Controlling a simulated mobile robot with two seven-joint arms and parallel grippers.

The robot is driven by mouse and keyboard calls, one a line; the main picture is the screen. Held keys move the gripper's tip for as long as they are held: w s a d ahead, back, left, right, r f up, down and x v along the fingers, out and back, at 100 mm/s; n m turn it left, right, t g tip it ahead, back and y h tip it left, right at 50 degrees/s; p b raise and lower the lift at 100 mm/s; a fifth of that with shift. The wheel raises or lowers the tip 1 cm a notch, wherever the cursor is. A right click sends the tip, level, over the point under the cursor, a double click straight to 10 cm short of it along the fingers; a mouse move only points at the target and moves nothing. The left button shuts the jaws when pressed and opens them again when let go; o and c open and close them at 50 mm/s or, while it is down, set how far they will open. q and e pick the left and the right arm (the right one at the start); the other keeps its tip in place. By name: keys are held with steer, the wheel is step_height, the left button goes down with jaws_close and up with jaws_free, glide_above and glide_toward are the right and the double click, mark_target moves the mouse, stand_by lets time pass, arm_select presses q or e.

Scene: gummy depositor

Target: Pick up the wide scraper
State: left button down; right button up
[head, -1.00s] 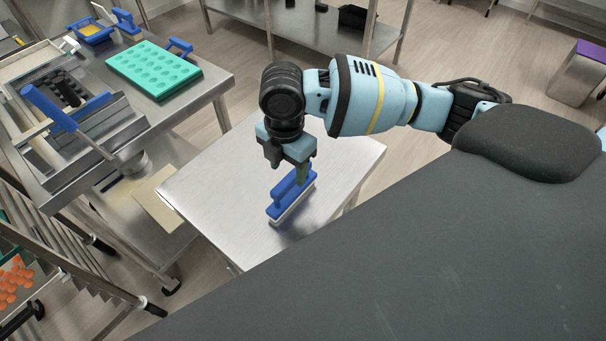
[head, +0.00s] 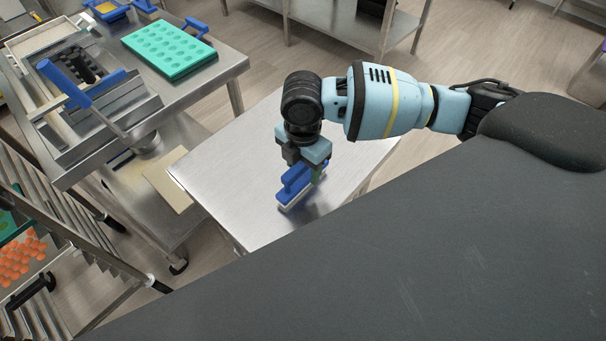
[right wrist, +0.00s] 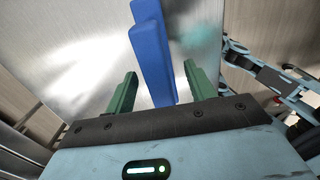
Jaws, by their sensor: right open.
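The wide scraper (head: 294,187) has a blue handle over a pale lower edge and rests on the small steel table (head: 222,192). My right gripper (head: 304,172) is directly above it and hides part of its far end. In the right wrist view, the blue scraper handle (right wrist: 152,50) extends in between the two green fingers of the right gripper (right wrist: 158,92). The fingers are apart, with a gap on each side of the handle. My left gripper is not in view.
A steel bench at the left carries a teal mould tray (head: 170,48) and a depositor with a blue lever (head: 65,82). A rack with orange gummies (head: 22,258) stands at the lower left. The small table is bare around the scraper.

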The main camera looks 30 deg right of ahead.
steer(key=shift+f, duration=1.35)
steer(key=shift+c, duration=0.3)
jaws_close()
